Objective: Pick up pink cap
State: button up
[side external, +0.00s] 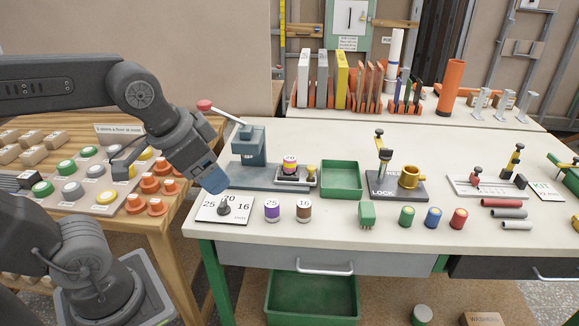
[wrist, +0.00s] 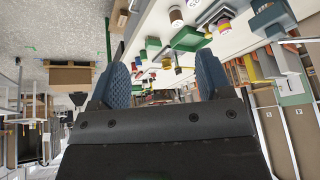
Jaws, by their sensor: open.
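A small cylinder with a pinkish band and a "20" on its top (side external: 290,164) stands on the small tray of the blue-grey lever press. Its middle looks yellow and its lower part dark. It is the only pink-looking piece I can make out, and whether the pink part is a separate cap I cannot tell. My gripper (side external: 213,181) is left of the press, above the white dial plate (side external: 226,209), apart from the cylinder. In the wrist view my gripper (wrist: 162,82) has its two blue fingers wide apart with nothing held between them.
The press (side external: 249,150) has a raised red-knobbed lever close to my arm. Purple (side external: 272,211) and brown (side external: 304,210) cylinders stand in front. A green tray (side external: 342,180) and LOCK fixture (side external: 397,187) are to the right. A button panel (side external: 85,180) lies left.

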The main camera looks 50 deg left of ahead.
jog(key=w+a+r+m+g+y, duration=0.25)
jog(key=w+m, duration=0.45)
jog(key=w, duration=0.5)
jog(key=m+g+y, duration=0.2)
jog(key=m, duration=1.1)
send_over(291, 158)
jog(key=d, duration=0.6)
notch_tip(291, 158, down, 11)
jog(key=shift+g, duration=0.25)
jog(key=x, duration=0.8)
jog(key=shift+s, duration=0.25)
jog(key=shift+a+x, duration=0.15)
jog(key=shift+x, duration=1.35)
jog(key=shift+a+x, duration=0.15)
jog(key=shift+x, duration=1.35)
jog(key=shift+s+r, duration=0.15)
jog(key=c, duration=1.1)
jog(key=shift+r, duration=0.1)
